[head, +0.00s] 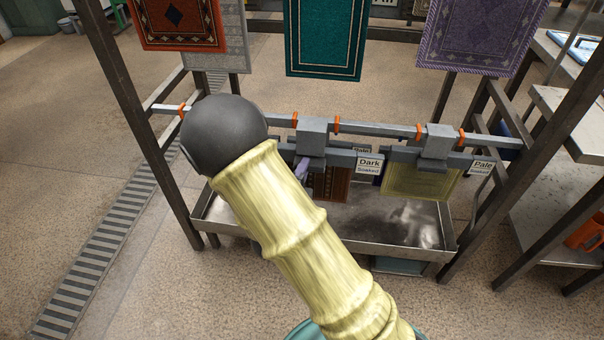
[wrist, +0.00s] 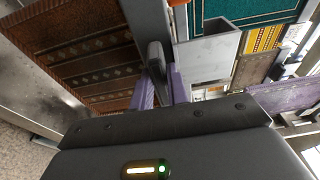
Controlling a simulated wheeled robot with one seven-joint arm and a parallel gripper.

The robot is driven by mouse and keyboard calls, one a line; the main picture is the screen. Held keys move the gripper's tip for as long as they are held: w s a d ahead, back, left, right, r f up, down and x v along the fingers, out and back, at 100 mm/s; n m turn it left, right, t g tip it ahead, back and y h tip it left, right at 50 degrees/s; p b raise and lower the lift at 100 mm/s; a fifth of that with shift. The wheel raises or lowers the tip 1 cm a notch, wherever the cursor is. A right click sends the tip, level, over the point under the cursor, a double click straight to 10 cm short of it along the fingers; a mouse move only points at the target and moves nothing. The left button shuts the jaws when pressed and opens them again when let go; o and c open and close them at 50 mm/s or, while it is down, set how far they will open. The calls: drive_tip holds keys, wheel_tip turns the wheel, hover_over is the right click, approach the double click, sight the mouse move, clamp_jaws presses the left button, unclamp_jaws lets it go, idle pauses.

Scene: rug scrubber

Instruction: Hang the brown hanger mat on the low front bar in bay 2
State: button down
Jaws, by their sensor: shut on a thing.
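The brown mat (head: 331,185) hangs from a grey hanger behind my arm in the head view. Its patterned face fills the left of the wrist view (wrist: 85,65). The hanger's grey block (head: 312,137) is at the low front bar (head: 375,130), between two orange clips; I cannot tell whether it rests fully on the bar. My gripper (wrist: 162,88) is shut on the hanger's grey crosspiece, with purple pads on either side. In the head view, my arm hides most of the gripper and the mat's left part.
A yellow mat (head: 420,181) hangs on the same bar to the right. A metal drip tray (head: 225,222) lies below. Orange-red (head: 177,22), teal (head: 325,35) and purple (head: 478,35) mats hang above. Dark posts flank the rack. A Dark Soaked label (head: 368,165) is beside the brown mat.

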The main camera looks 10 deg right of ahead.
drive_tip(key=w+d+f+b, duration=0.1)
drive_tip(key=w+d+f, duration=0.1)
drive_tip(key=w, duration=0.5)
drive_tip(key=shift+w+d+f, duration=0.25)
drive_tip(key=shift+w+f, duration=0.05)
drive_tip(key=shift+f, duration=0.15)
idle(0.8)
